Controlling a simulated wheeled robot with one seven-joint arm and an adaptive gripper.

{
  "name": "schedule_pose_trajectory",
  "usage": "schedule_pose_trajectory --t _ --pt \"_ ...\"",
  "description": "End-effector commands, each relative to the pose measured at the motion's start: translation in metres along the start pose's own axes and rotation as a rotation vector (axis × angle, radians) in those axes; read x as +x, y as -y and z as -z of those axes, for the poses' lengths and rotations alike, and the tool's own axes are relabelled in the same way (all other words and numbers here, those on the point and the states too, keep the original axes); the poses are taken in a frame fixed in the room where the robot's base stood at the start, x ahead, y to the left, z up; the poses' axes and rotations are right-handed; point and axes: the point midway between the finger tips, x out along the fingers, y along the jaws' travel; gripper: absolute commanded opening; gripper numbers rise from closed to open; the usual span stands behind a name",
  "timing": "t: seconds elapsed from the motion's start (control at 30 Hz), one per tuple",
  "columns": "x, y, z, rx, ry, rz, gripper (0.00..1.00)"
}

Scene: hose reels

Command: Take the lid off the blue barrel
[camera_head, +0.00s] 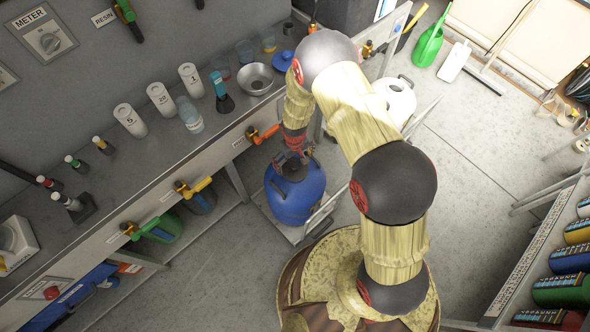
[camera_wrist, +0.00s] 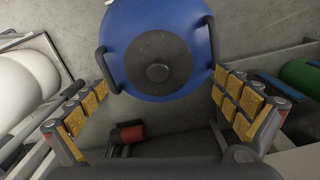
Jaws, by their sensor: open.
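The blue barrel (camera_head: 296,197) stands upright in front of the bench, near the middle of the head view. Its dark round lid (camera_wrist: 157,62), with a raised knob in the middle, is on top of the barrel; the lid also shows in the head view (camera_head: 291,170), partly hidden by my gripper. In the wrist view the blue barrel (camera_wrist: 193,20) has a dark handle on each side. My gripper (camera_wrist: 170,100) is open and empty, its padded fingers spread wide on both sides below the lid in the picture. I see no contact between the fingers and the lid.
A white barrel (camera_head: 398,98) stands to the right behind my arm. A green container (camera_head: 165,228) sits under the bench.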

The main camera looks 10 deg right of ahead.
Motion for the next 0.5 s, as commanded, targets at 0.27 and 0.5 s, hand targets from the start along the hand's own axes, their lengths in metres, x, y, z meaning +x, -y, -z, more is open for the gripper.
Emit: schedule_pose_trajectory --t 0.27,0.5 --pt "0.041 -0.003 0.003 0.0 0.002 0.0 1.0" --pt "0.042 -0.003 0.003 0.0 0.001 0.0 1.0"
